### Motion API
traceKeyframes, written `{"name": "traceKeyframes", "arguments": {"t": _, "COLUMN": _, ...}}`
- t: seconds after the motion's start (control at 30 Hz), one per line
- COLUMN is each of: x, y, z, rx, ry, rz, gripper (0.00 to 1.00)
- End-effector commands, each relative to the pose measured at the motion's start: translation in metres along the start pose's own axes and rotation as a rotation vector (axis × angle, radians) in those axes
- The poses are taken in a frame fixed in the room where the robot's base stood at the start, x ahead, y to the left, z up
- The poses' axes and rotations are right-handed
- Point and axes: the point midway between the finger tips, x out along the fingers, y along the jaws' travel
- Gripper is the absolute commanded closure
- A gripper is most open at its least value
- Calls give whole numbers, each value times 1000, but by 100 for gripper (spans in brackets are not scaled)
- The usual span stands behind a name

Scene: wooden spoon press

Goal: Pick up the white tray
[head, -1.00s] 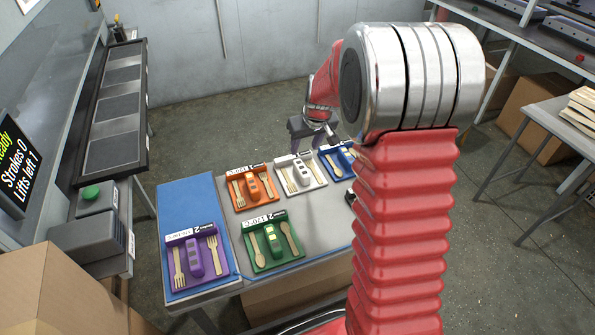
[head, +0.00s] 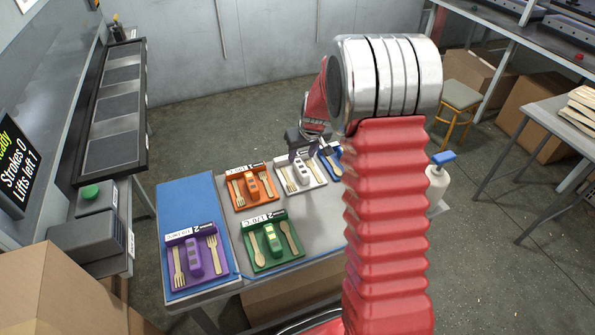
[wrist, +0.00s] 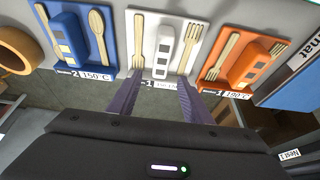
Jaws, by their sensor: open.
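The white tray (head: 306,184) lies on the table between the orange and blue trays. It holds a white block and wooden cutlery, and a label is on its far edge. The wrist view shows the white tray (wrist: 184,16) straight ahead, with its label edge facing me. My gripper (wrist: 155,88) is open and empty, its two purple-grey fingers pointing at that label edge. The fingertips overlap the label in the picture; I cannot tell whether they touch the tray. In the head view my gripper (head: 303,147) is at the tray's far edge.
The orange tray (head: 239,205) is left of the white one, and the blue tray (head: 322,156) right of it, partly hidden. A green tray (head: 260,267) and a purple tray (head: 208,283) lie nearer. A spray bottle (head: 437,185) stands at the right. A display reads "Ready".

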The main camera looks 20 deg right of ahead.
Motion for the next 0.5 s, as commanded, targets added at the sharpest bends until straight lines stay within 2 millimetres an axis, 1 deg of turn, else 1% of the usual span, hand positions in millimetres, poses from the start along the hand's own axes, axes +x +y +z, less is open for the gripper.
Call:
{"name": "traceKeyframes", "arguments": {"t": 0.03, "x": 7, "y": 0, "z": 0, "rx": 0, "ry": -2, "rz": -1, "gripper": 55}}
{"name": "traceKeyframes", "arguments": {"t": 0.2, "x": 22, "y": 0, "z": 0, "rx": 0, "ry": -1, "rz": 0, "gripper": 55}}
{"name": "traceKeyframes", "arguments": {"t": 0.5, "x": 24, "y": 0, "z": 0, "rx": 0, "ry": 1, "rz": 0, "gripper": 55}}
